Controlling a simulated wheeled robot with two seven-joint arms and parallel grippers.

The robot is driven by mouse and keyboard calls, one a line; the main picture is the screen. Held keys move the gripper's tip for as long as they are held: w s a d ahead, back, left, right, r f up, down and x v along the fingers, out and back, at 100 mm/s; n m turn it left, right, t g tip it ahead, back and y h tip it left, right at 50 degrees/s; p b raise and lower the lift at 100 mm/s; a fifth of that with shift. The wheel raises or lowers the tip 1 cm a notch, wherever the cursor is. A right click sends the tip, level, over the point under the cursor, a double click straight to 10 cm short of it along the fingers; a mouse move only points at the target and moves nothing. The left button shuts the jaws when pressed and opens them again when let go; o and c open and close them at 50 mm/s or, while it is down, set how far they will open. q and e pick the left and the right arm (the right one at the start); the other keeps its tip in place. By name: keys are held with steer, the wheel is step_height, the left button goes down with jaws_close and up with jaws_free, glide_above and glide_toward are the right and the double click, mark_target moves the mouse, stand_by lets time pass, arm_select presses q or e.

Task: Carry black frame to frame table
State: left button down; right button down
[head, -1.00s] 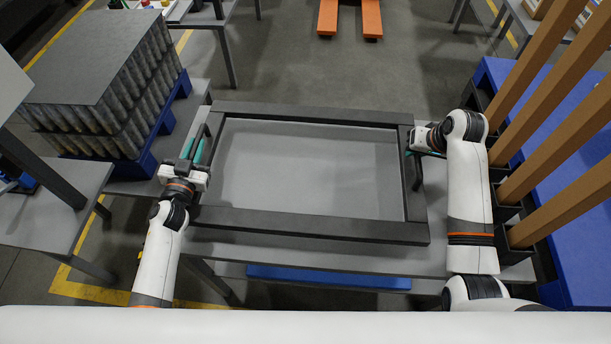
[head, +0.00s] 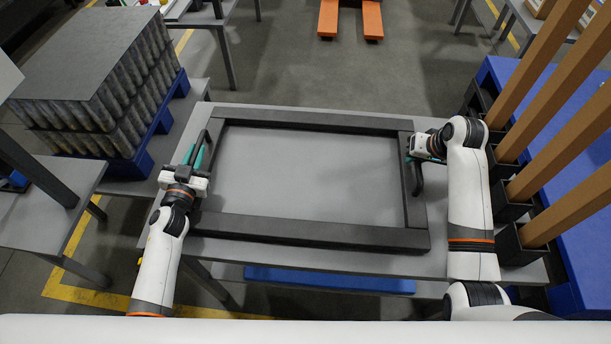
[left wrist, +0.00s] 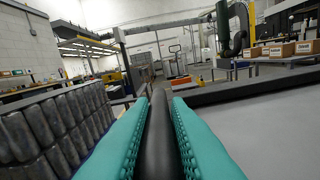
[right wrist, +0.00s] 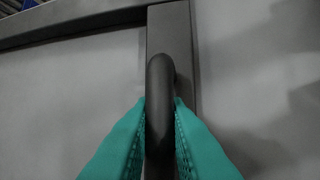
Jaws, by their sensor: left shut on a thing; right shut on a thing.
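The black frame (head: 310,233) is a large dark rectangle with an open middle, lying level over the grey table (head: 240,257) in the head view. I cannot tell whether it touches the tabletop. My left gripper (head: 197,160) is shut on the handle (left wrist: 160,135) at the frame's left side. Its teal fingers lie on both sides of the dark bar in the left wrist view. My right gripper (head: 410,152) is shut on the handle (right wrist: 159,110) at the frame's right side. A frame side bar (right wrist: 170,30) shows behind that handle.
Stacked cans (head: 90,80) on a blue pallet (head: 165,122) stand close on the left. Brown posts (head: 545,110) in black holders (head: 520,245) and a blue surface (head: 585,215) are close on the right. Orange forks (head: 372,18) lie on the floor beyond the table, with open floor between.

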arm_select(q)
steer(key=shift+a+f, duration=0.1)
steer(key=shift+f, duration=0.3)
arm_select(e)
steer(key=shift+w+d+f, duration=0.1)
steer(key=shift+d+f, duration=0.05)
steer(key=shift+f, duration=0.2)
arm_select(q)
steer(key=c, duration=1.6)
jaws_free()
steer(key=shift+r, duration=0.1)
arm_select(e)
steer(key=c, duration=1.6)
jaws_free()
steer(key=shift+r, duration=0.15)
arm_select(q)
steer(key=shift+o, duration=1.2)
steer(key=shift+s+r, duration=0.1)
arm_select(e)
steer(key=shift+o, duration=1)
